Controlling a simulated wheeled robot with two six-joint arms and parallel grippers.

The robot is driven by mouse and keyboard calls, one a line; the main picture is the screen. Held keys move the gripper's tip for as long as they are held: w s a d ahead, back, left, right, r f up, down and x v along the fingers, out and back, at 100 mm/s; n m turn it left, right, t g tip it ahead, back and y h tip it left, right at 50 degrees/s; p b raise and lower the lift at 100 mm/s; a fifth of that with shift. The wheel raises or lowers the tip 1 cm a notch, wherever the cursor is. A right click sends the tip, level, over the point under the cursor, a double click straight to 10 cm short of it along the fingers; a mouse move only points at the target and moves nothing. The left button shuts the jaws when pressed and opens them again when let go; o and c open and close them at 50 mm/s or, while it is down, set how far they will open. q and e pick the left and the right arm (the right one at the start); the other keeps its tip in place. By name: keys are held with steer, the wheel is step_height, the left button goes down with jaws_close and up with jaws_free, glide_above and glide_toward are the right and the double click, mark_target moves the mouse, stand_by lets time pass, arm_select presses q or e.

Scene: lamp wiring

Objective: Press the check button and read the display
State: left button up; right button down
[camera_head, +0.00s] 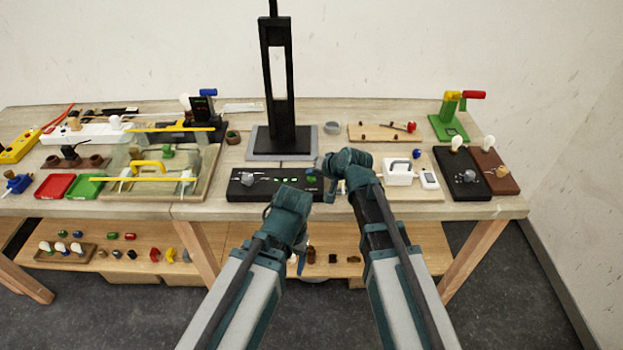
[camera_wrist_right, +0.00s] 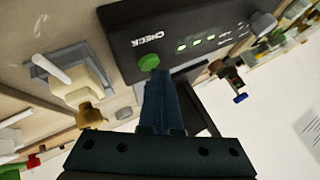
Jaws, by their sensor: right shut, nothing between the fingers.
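A black box (camera_head: 262,186) lies at the front middle of the table in the head view. A green check button (camera_head: 311,179) is at its right end, beside a display (camera_head: 286,180) with several small lit green marks. In the right wrist view the button (camera_wrist_right: 148,62) sits by the word CHECK, and the green display marks (camera_wrist_right: 197,42) are too small to read. My right gripper (camera_wrist_right: 159,74) is shut and empty, its tips close to the button; I cannot tell whether they touch. My left gripper's housing (camera_head: 288,205) is in front of the box; its fingers are hidden.
A tall black stand (camera_head: 278,85) rises behind the box. A white socket (camera_head: 398,173) on a board is right of it, and a dark panel with a bulb (camera_head: 460,175) is further right. Red and green trays (camera_head: 55,186) and an acrylic-covered board (camera_head: 150,190) are left.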

mark_target(313, 181)
steer(key=shift+f+b, duration=0.4)
steer(key=shift+b, duration=0.05)
stand_by(0.4)
steer(key=shift+r, duration=0.1)
steer(key=shift+r+p, duration=0.75)
steer(key=shift+p, duration=0.1)
steer(key=shift+r, duration=0.1)
step_height(313, 181, up, 5)
steer(key=p, duration=0.5)
stand_by(0.6)
